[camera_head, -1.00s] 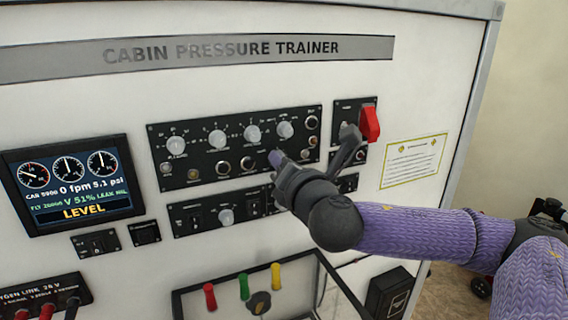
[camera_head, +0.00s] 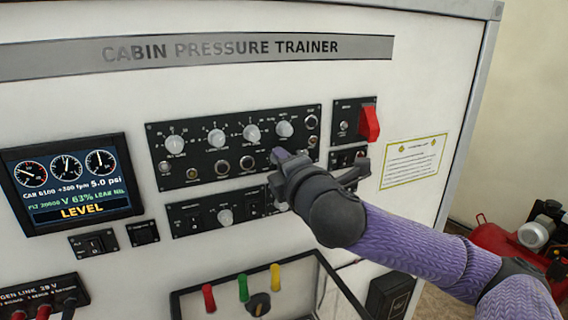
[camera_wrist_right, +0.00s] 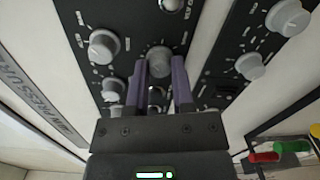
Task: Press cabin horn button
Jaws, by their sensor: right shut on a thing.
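The upper black panel (camera_head: 205,181) on the cabin pressure trainer carries several grey knobs and round buttons. Two round buttons, an upper one (camera_head: 312,122) and a lower one (camera_head: 312,140), sit at its right end. The labels are too small to read, so I cannot tell which is the cabin horn button. My right gripper (camera_head: 278,156) is at the panel's lower right part and hides what lies behind it. In the right wrist view its two purple fingers (camera_wrist_right: 159,72) are on either side of a grey knob (camera_wrist_right: 160,60), shut on it. My left gripper is not in view.
A red guard (camera_head: 370,124) juts out at the upper right. A lower panel (camera_head: 184,222) lies below. A display (camera_head: 68,182) is at left. Red, green and yellow levers (camera_head: 243,288) stand in a tray below. A red machine (camera_head: 500,245) is beyond the trainer's right edge.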

